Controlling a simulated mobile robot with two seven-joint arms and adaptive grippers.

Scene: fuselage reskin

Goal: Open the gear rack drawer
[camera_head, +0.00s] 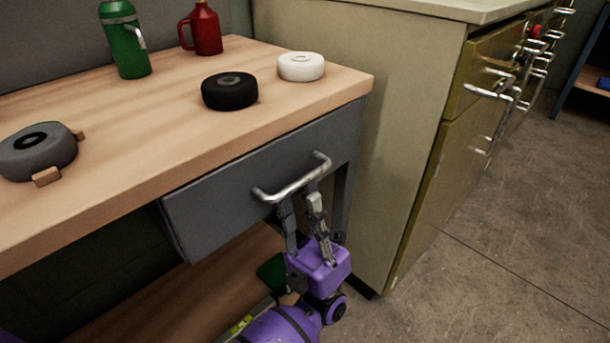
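The drawer (222,207) is a grey front under the wooden bench top and looks closed, close to flush with the bench edge.
On the bench (150,110) stand a green flask (124,45), a red jug (205,30), a black disc (230,91), a white disc (301,67) and a grey round part (38,152). An olive cabinet (395,130) stands close to the right. The floor (500,250) at right is clear.

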